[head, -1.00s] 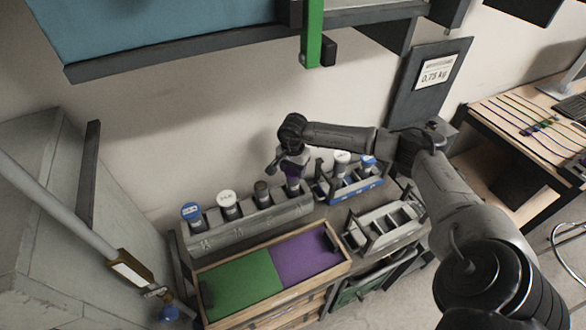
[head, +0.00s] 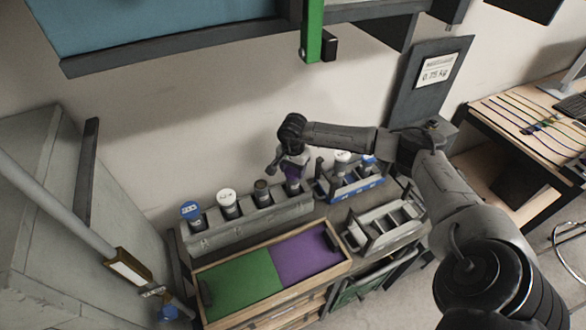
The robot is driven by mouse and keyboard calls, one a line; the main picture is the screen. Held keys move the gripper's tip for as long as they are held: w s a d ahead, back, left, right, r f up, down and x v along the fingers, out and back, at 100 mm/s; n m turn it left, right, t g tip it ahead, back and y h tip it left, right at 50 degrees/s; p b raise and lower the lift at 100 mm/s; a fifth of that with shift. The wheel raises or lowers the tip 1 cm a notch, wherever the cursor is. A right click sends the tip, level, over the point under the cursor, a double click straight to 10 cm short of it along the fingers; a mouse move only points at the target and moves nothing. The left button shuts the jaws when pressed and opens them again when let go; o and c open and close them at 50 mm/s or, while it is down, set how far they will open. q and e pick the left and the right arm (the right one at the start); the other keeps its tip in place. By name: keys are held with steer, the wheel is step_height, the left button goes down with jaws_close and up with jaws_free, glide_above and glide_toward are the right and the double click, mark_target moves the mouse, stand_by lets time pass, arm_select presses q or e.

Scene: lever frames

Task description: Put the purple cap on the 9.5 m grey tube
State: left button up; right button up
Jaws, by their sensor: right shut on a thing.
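My right gripper (head: 284,172) is shut on the purple cap (head: 292,171), at the right end of a long grey rack (head: 225,236). The cap is right above the top of a grey tube (head: 293,188) in the rack's rightmost place. I cannot tell whether the cap touches the tube or is seated on it, because the fingers hide part of it. Other tubes stand in the same rack: one with a blue cap (head: 190,210), one with a white cap (head: 227,197) and one with a dark brownish top (head: 261,187). Tube lengths are not readable. My left gripper is not in view.
A blue rack (head: 352,189) with capped tubes stands close to the right of the gripper. A grey holder (head: 388,228) stands in front of it. A wooden tray (head: 235,305) with green and purple halves lies in front of the grey rack. A shelf hangs above.

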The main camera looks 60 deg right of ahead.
steer(key=o, duration=0.7)
steer(key=shift+o, duration=1.4)
steer(key=shift+r, duration=0.15)
step_height(320, 180, up, 14)
steer(key=shift+f, duration=0.2)
